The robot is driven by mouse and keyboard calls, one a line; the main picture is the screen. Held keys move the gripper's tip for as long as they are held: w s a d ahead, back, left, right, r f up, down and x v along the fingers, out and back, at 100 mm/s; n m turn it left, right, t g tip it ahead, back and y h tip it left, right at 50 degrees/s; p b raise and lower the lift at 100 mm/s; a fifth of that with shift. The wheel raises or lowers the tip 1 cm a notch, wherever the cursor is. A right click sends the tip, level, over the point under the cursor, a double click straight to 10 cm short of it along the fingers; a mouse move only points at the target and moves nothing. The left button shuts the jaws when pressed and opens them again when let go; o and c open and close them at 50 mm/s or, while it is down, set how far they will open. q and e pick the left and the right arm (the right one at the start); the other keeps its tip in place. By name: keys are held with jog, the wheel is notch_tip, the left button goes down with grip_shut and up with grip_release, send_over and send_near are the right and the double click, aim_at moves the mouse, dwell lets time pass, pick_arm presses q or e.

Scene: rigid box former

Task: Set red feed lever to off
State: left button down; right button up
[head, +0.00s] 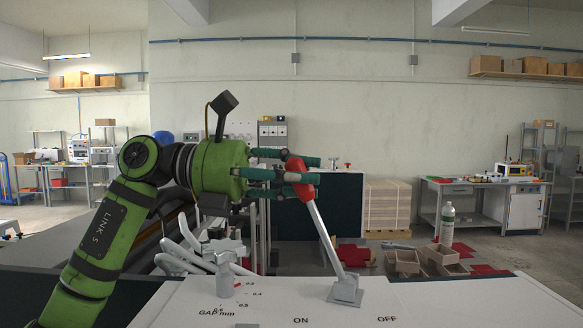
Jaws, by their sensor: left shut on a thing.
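The red feed lever (325,237) is a grey rod with a red grip at its top, rising from a grey base (345,291) on the pale panel (440,303). It leans to the left from its base. ON is printed on the panel left of the base and OFF to the right. My left gripper (303,171), with green fingers, comes in from the left at the lever's top. It is shut on the red grip, which shows between and below the fingers. My right gripper is not in view.
A grey fitting (225,270) stands on the panel beside a "GAP mm" scale, left of the lever. The space right of the lever above the panel is clear. Cardboard boxes (405,262) and a white bottle (447,223) stand beyond the panel.

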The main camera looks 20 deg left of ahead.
pick_arm(q)
jog(key=s+d+m+y+p, duration=0.1)
jog(key=d+m+y+p, duration=0.1)
jog(key=d+y+p, duration=0.8)
jog(key=d+p, duration=0.4)
jog(key=shift+d+f+y, duration=0.2)
jog(key=shift+f+y, duration=0.05)
jog(key=shift+y, duration=0.15)
jog(key=shift+s+f, duration=0.1)
jog(key=shift+s, duration=0.05)
jog(key=c, duration=1)
grip_release()
jog(key=shift+d, duration=0.1)
jog(key=shift+c, duration=0.2)
jog(key=shift+o, duration=1)
jog(key=shift+d, duration=0.1)
jog(key=v, duration=1.1)
jog(key=shift+r, duration=0.5)
